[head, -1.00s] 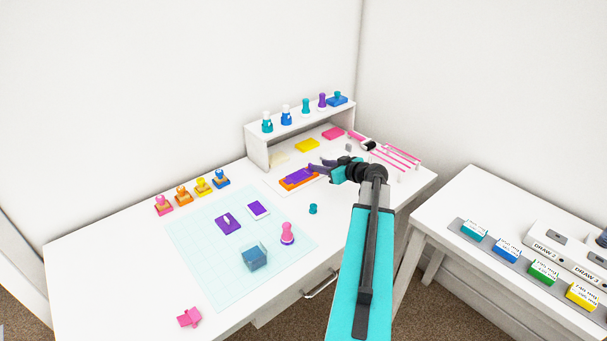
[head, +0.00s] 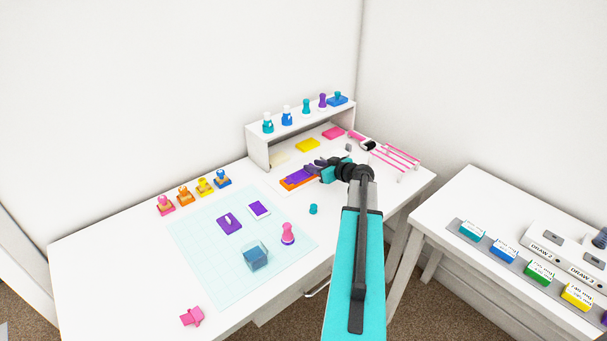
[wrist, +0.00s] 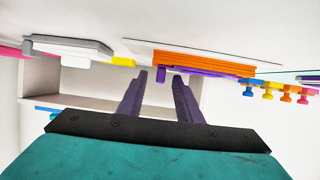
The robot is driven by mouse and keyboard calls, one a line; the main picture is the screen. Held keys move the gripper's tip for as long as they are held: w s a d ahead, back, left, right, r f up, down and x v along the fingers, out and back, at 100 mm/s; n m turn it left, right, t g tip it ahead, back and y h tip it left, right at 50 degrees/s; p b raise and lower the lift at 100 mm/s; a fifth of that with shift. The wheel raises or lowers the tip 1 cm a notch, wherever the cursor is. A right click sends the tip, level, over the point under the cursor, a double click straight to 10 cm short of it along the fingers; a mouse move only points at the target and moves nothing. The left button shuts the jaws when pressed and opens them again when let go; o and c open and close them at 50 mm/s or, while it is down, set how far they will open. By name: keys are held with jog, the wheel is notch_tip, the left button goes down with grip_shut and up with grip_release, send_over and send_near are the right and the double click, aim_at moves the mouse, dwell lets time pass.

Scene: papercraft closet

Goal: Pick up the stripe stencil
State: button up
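A flat purple piece (head: 299,173), which looks like the stripe stencil, lies on an orange stack (head: 287,185) near the shelf. In the wrist view, which looks upside down, the purple piece (wrist: 208,73) shows edge-on against the layered orange stack (wrist: 205,62). Its small purple knob (wrist: 161,75) appears between my fingertips. My gripper (wrist: 161,76) is open, with its two purple fingers apart and nothing clamped. In the head view my gripper (head: 313,163) is beside the right end of the purple piece and hides part of it. I cannot tell whether the fingers touch the knob.
A white shelf (head: 258,150) with several bottles and stamps stands behind. A pink rack (head: 397,156) is to the right. A pale blue mat (head: 205,265) holds another purple plate (head: 229,223), a blue box (head: 256,257) and a pink stamp (head: 288,234). The front right desk is mostly clear.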

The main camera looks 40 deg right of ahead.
grip_shut()
jog(key=shift+r, duration=0.1)
dwell(0.4)
jog(key=shift+r+b, duration=0.5)
jog(key=shift+r, duration=0.6)
jog(key=s+a+r+b, duration=0.1)
jog(key=s+a+b, duration=0.1)
jog(key=s, duration=0.5)
jog(key=s+a+r+b, duration=0.1)
jog(key=s+a+b, duration=0.1)
jog(key=s, duration=0.6)
jog(key=shift+a+r, duration=0.3)
jog(key=shift+a, duration=0.25)
